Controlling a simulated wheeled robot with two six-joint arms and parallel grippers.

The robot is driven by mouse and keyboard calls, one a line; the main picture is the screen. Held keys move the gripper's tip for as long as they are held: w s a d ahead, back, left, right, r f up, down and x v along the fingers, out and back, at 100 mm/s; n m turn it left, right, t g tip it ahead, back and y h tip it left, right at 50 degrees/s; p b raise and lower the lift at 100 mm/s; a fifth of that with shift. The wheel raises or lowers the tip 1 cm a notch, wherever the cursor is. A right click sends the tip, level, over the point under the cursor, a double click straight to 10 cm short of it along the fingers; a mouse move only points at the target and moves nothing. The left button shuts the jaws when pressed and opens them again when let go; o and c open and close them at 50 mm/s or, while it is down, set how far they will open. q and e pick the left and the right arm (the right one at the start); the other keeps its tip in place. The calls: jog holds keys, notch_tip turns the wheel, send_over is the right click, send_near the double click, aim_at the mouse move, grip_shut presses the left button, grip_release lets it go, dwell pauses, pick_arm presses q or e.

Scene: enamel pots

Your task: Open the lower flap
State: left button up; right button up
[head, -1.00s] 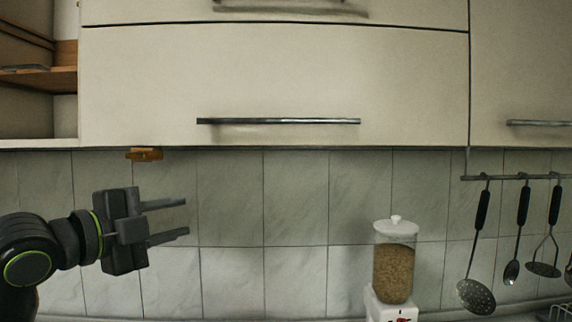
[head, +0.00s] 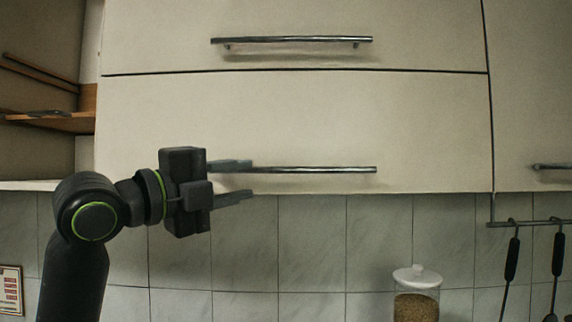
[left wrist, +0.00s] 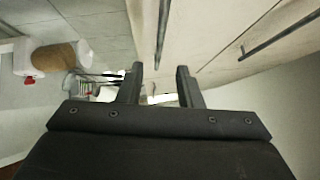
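The lower flap (head: 300,120) is a cream cabinet front, closed, with a straight horizontal metal handle (head: 310,170) near its bottom edge. The handle also shows in the left wrist view (left wrist: 162,35), appearing between the two fingertips. My left gripper (head: 251,179) is open and empty at the left end of the handle. Its upper finger overlaps the handle's left end in the head view, and the lower finger is below it. In the left wrist view the gripper (left wrist: 160,70) has a clear gap between its fingers. I cannot tell whether it touches the handle. My right gripper is not in view.
An upper flap (head: 400,20) with its own handle (head: 290,40) is above, closed. Open shelves (head: 50,120) are at the left. Below is a tiled wall (head: 310,240) with a lidded jar (head: 416,300) and utensils hanging from a rail (head: 530,223).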

aim_at(289, 171)
pick_arm(q)
jog(key=p+x, duration=0.3)
jog(key=x, duration=0.6)
jog(key=shift+r, duration=0.15)
jog(key=shift+w+d+p, duration=0.3)
jog(key=shift+w+d, duration=0.2)
jog(key=shift+c, duration=0.2)
grip_shut()
